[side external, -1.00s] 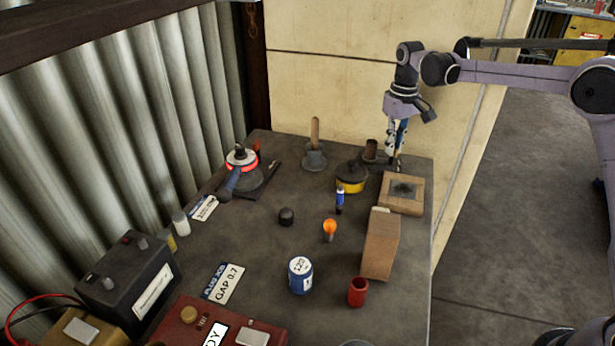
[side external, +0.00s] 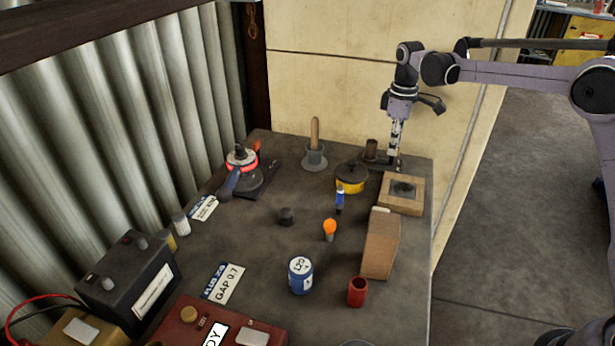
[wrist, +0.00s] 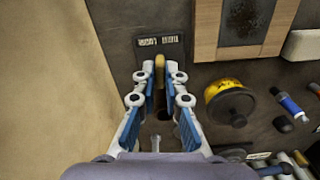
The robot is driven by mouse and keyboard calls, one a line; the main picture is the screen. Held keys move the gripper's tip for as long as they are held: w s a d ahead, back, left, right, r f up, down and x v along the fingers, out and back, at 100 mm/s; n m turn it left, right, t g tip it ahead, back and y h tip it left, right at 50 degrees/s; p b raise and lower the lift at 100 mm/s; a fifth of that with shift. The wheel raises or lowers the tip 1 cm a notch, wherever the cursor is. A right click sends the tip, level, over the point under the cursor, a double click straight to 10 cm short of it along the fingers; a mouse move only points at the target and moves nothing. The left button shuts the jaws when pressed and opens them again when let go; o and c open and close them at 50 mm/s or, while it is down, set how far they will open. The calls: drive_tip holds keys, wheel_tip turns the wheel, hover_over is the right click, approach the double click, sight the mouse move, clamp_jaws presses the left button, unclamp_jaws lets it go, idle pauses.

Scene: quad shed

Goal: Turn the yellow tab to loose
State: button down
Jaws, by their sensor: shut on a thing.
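My gripper (side external: 396,158) points down at the back right of the bench, behind the wooden frame. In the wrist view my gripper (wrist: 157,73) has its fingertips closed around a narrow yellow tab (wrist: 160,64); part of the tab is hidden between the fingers. A dark label plate (wrist: 160,47) reading tight and loose lies just beyond the tab. The tab cannot be made out in the side view, where the fingers cover that spot. Which word the tab points to is not clear.
A wooden frame with a dark panel (side external: 414,206) stands close in front of my gripper. A dark brown cylinder (side external: 371,149) is just left of it, and a yellow tin with a black lid (side external: 350,186) is farther left. The cream wall (wrist: 50,100) is close by.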

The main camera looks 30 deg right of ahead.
idle(0.4)
drive_tip(key=c, duration=1.4)
unclamp_jaws()
drive_tip(key=shift+r, duration=0.1)
wheel_tip(320, 180, up, 12)
drive_tip(key=shift+f, duration=0.1)
